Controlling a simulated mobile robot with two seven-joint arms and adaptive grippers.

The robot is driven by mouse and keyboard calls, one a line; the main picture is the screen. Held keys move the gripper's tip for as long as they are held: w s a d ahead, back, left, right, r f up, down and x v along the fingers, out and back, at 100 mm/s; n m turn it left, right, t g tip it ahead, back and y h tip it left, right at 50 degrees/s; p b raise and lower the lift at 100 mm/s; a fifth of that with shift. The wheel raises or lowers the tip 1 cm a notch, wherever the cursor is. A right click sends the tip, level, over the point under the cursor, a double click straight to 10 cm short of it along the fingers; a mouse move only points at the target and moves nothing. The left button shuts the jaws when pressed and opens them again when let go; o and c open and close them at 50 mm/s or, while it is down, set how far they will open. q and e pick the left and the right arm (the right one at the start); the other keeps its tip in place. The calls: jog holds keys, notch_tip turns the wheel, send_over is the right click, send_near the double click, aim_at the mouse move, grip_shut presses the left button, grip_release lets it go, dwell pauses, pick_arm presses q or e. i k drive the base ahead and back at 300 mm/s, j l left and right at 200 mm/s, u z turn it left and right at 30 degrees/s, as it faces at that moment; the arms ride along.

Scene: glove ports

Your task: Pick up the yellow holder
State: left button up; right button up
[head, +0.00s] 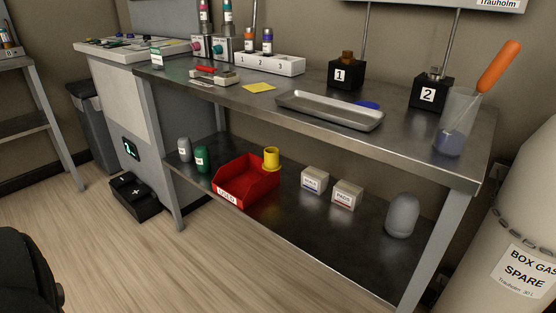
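The yellow holder (271,158) is a short, upright yellow cylinder, seemingly open at the top. It is at the lower shelf (330,233) of the steel bench, at the back right corner of the red bin (246,183). The bin's wall is close to it, and I cannot tell whether its base is inside the bin or on the shelf just behind it. Neither of my grippers is in view.
White boxes (315,179) and a grey rounded container (402,215) stand right of the holder. Grey and green bottles (202,158) stand left. The bench top (220,92) overhangs the shelf; its leg (428,250) is at right. Floor in front is clear.

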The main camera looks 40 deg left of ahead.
aim_at(271, 162)
jog(key=j+z, duration=0.15)
jog(key=j, duration=0.55)
jog(key=k+j+z, duration=0.1)
jog(key=j, duration=0.55)
jog(key=k+j+z, duration=0.15)
jog(key=j, duration=0.5)
jog(key=i+j, duration=0.05)
